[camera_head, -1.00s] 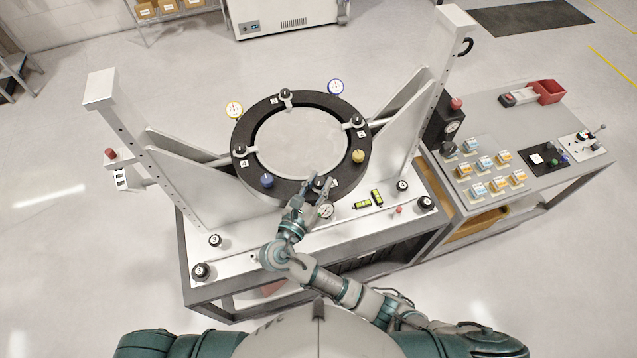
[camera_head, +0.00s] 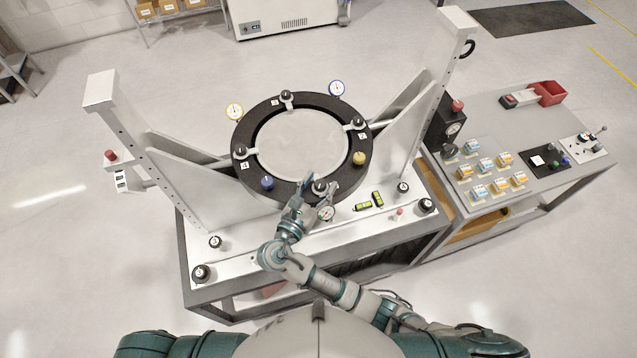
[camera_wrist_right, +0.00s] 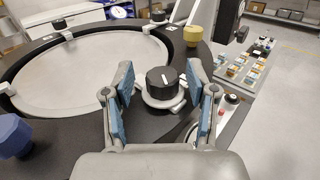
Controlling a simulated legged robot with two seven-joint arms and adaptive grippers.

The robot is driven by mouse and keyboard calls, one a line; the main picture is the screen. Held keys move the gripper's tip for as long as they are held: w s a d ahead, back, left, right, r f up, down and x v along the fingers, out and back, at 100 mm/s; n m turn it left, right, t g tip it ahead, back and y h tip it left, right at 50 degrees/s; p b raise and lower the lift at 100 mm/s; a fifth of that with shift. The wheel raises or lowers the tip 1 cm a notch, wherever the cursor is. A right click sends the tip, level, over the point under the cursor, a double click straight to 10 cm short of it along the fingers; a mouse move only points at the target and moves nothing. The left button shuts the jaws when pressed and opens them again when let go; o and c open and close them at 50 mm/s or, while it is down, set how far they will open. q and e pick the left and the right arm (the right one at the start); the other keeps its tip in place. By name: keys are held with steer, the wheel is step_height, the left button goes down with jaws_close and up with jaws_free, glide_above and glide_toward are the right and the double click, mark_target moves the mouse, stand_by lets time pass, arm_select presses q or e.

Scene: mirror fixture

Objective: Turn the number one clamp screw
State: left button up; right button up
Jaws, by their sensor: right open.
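The number one clamp screw (camera_head: 319,186) has a black knob with a white line. It stands at the near side of the black ring (camera_head: 250,181), beside a small white label. In the right wrist view the black knob (camera_wrist_right: 161,82) sits upright on a grey base, between and just beyond my fingers. My right gripper (camera_head: 303,201) is at the near left of this knob in the head view. In the right wrist view my gripper (camera_wrist_right: 159,88) is open, with a blue-padded finger on each side of the knob. I cannot tell whether either finger touches it. My left gripper is out of view.
Similar clamp knobs stand around the ring, with a blue knob (camera_head: 267,183) and a yellow knob (camera_head: 359,158). A dial gauge (camera_head: 326,213) sits close right of my right gripper. A green level (camera_head: 377,198) lies on the fixture base. A control bench (camera_head: 480,125) stands at right.

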steer(key=v, duration=1.2)
steer(key=shift+w+a+f, duration=0.1)
steer(key=shift+w, duration=0.05)
